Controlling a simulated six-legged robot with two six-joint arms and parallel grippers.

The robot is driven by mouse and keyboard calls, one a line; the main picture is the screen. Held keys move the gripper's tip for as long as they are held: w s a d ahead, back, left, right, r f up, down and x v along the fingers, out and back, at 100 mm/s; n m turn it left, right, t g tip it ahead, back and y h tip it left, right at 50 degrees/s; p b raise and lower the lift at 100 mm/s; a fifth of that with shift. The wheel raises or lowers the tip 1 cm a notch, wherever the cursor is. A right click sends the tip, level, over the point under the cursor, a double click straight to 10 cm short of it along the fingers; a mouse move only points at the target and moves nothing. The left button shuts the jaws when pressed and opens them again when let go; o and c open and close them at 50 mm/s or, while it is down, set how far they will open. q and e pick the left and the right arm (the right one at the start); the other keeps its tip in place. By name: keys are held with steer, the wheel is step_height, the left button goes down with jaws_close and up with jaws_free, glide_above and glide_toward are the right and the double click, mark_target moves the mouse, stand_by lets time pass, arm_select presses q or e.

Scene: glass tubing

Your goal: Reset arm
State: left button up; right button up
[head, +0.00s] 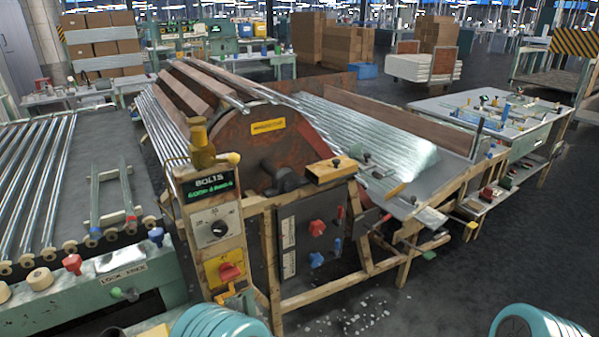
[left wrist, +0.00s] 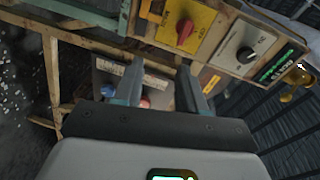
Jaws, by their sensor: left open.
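My left gripper (left wrist: 159,75) shows in the left wrist view, with its two grey fingers apart and nothing between them. Beyond the fingers are the machine's wooden frame and its control panel (left wrist: 215,35), seen tilted. A red knob on a yellow plate (left wrist: 187,30) and a black dial (left wrist: 245,54) lie past the fingertips. Whether the fingers touch anything cannot be told, but no contact shows. Neither gripper shows in the head view, and my right gripper is in no view.
The drum machine (head: 290,150) with its panel (head: 217,230) stands close ahead. A roller bench (head: 75,300) with glass tubes is at the left. A work table (head: 455,105) is at the right. Dark floor (head: 490,260) at the right front is open, and pale shards lie below the machine.

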arm_select(q)
steer(key=s+a+f+n+g+h+p, duration=0.1)
steer(key=s+a+f+n+g+h, duration=0.1)
steer(key=f+n+g+h, duration=0.3)
steer(key=s+a+f+n+h, duration=0.1)
steer(key=s+f+h, duration=0.15)
steer(key=f, duration=0.45)
steer(key=s+f+n+g+h+p, duration=0.1)
steer(key=s+f+n+g+h, duration=0.2)
steer(key=s, duration=1.6)
steer(key=n+g+h, duration=0.1)
steer(key=n+g, duration=0.2)
steer(key=g, duration=0.3)
steer(key=shift+d+h, duration=0.25)
steer(key=shift+h, duration=0.1)
steer(key=shift+s, duration=0.1)
